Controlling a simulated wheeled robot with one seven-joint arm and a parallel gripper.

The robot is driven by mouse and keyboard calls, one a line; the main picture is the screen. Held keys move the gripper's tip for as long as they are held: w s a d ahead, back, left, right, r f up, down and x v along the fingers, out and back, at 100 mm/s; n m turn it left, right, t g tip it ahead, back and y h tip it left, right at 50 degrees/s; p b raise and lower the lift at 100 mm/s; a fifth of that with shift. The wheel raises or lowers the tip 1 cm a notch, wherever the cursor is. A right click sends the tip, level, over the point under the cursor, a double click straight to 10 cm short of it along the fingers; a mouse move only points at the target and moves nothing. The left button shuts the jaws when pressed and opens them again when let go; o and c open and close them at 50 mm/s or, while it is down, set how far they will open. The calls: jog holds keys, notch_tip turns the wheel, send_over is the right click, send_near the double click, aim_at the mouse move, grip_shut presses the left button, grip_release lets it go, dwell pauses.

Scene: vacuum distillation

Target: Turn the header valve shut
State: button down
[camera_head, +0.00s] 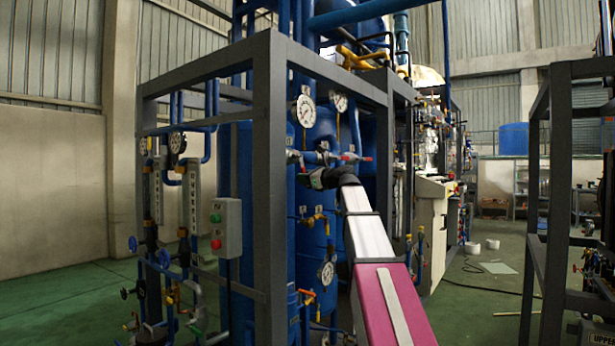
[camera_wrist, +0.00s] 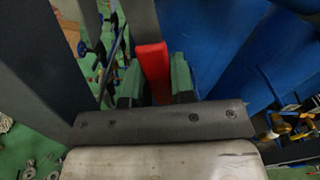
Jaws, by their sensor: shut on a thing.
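A red valve handle (camera_wrist: 152,62) stands between the two green finger pads of my gripper (camera_wrist: 157,78) in the wrist view. The pads press on it from both sides, so my gripper is shut on it. In the head view my gripper (camera_head: 308,179) is at the header pipe (camera_head: 322,157), inside the frame and in front of the blue vessel. The held handle cannot be made out clearly there. A small red piece (camera_head: 366,159) shows at the pipe's right end. The valve body is hidden in the wrist view.
A grey steel post (camera_head: 270,190) stands just left of my gripper. Pressure gauges (camera_head: 306,111) hang above it, and brass valves (camera_head: 314,219) sit below. A control box (camera_head: 226,228) is on the left. Open green floor (camera_head: 485,300) lies to the right, before another dark rack (camera_head: 557,200).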

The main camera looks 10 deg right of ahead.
jog(key=shift+s+a+f+m, duration=0.15)
jog(key=shift+s+a+m, duration=0.35)
jog(key=shift+m, duration=0.4)
jog(key=shift+s+a+f+m, duration=0.1)
jog(key=shift+s+a+m, duration=0.35)
jog(key=shift+m, duration=0.45)
jog(key=c, duration=1)
grip_release()
jog(key=shift+o, duration=0.2)
jog(key=shift+d, duration=0.1)
jog(key=v, duration=1)
jog(key=shift+s+d, duration=0.2)
jog(key=shift+s, duration=0.1)
jog(key=shift+r, duration=0.1)
